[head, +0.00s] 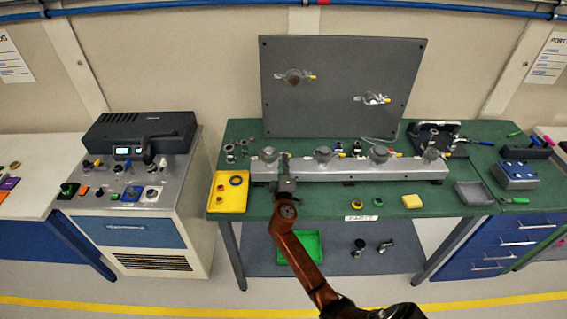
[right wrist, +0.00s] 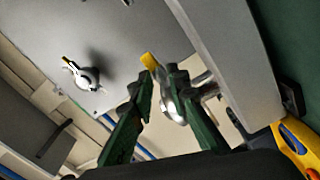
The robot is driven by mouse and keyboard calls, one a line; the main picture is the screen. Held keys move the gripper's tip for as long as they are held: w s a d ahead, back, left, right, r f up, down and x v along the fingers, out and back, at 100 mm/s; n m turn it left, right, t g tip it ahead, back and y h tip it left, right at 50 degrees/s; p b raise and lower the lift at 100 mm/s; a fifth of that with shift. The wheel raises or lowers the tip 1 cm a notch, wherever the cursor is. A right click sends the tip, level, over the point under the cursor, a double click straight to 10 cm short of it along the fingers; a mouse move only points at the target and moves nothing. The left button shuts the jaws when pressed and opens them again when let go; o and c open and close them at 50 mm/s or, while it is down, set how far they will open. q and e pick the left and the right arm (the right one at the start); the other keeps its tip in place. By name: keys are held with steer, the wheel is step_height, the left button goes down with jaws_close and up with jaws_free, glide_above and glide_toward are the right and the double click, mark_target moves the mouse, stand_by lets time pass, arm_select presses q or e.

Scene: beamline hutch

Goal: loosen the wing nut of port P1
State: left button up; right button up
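A grey manifold rail (head: 350,172) lies along the green bench with several round clamped ports on top. My right gripper (head: 285,165) is at the leftmost port (head: 268,154). I cannot read a P1 label. In the right wrist view the two dark green fingers of my right gripper (right wrist: 161,80) are open, with a gap between their tips. A yellow wing nut (right wrist: 149,61) shows just beyond the tips, in line with the gap. The silver clamp (right wrist: 172,100) is partly hidden behind the right finger; contact cannot be told. My left gripper is not in view.
A grey upright panel (head: 345,115) with two clamps stands behind the rail. A yellow tray (head: 219,204) lies left of the gripper. A yellow block (head: 412,201) and a grey tray (head: 461,186) sit at the right front. The bench front is mostly clear.

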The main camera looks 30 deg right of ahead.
jaws_close()
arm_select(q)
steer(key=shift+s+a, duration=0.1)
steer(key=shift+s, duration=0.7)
